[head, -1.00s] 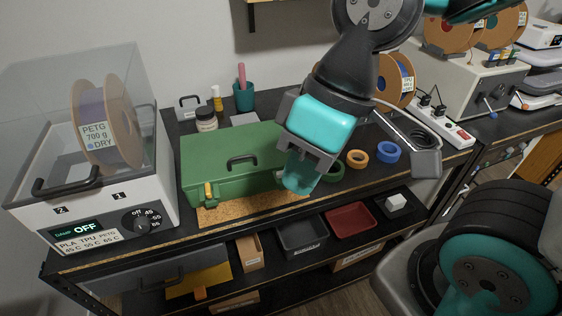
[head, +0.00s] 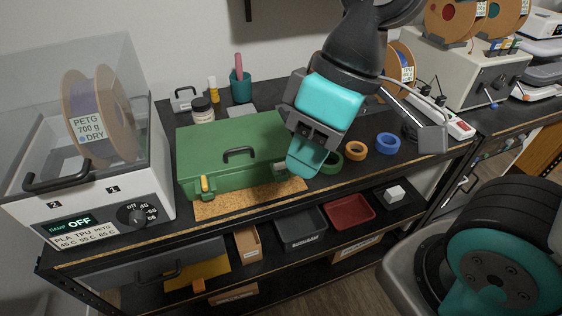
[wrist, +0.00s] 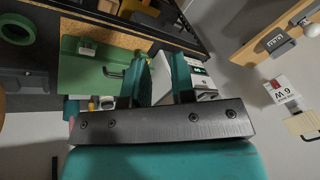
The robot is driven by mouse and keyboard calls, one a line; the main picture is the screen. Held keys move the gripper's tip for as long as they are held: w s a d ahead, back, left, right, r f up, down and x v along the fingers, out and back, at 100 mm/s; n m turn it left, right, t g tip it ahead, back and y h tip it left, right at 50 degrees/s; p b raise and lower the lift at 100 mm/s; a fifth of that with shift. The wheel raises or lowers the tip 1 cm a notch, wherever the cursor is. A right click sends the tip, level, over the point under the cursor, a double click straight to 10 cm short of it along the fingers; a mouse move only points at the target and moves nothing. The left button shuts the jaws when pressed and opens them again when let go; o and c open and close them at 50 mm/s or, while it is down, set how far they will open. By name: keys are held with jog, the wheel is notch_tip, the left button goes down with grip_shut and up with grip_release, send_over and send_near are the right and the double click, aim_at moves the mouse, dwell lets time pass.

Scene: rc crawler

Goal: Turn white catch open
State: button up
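The green case (head: 215,155) lies closed on the bench, its front on a cork mat (head: 240,204). A yellow catch (head: 205,185) is at the left end of the front. My gripper (head: 305,163) is in front of the case's right end. In the wrist view my gripper (wrist: 162,78) has its two teal fingers apart with nothing held. The catch's exact position is too small to tell.
Green, orange (head: 356,149) and blue (head: 388,144) tape rolls lie right of the case. A filament dryer (head: 90,205) stands at the left. Jars and a pen cup (head: 240,88) stand behind. Trays (head: 350,212) sit on the shelf below.

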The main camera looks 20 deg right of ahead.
jog(key=w+d+f+n+h+b, duration=0.25)
jog(key=w+n+b, duration=0.3)
jog(key=w, duration=0.55)
jog(key=n+h+b, duration=0.1)
jog(key=n+b, duration=0.2)
send_near(282, 163)
notch_tip(282, 163, down, 9)
jog(key=shift+a+f, duration=0.1)
jog(key=shift+a, duration=0.1)
